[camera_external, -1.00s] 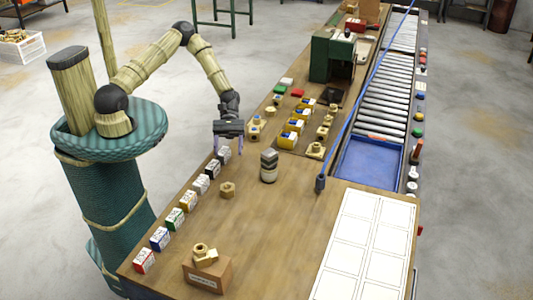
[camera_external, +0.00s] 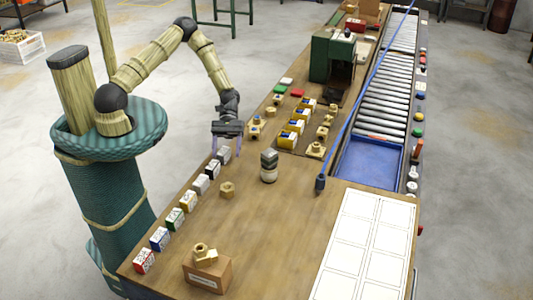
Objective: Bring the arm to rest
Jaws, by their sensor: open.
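My gripper (camera_external: 226,147) hangs at the end of my bent arm, above the left edge of the wooden bench (camera_external: 260,235). Its two pale purple fingers point down and stand apart. It is open, and nothing shows between the fingers. The far end of a row of small boxes, a grey and white box (camera_external: 224,154), is close by the fingers. I cannot tell whether they touch it.
A row of small coloured boxes (camera_external: 175,219) runs along the bench's left edge. A brass nut (camera_external: 227,189), a dark banded cylinder (camera_external: 268,166) and a cardboard box (camera_external: 208,274) stand on the bench. A blue tray (camera_external: 368,163), roller conveyor (camera_external: 388,88) and green machine (camera_external: 333,58) lie beyond.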

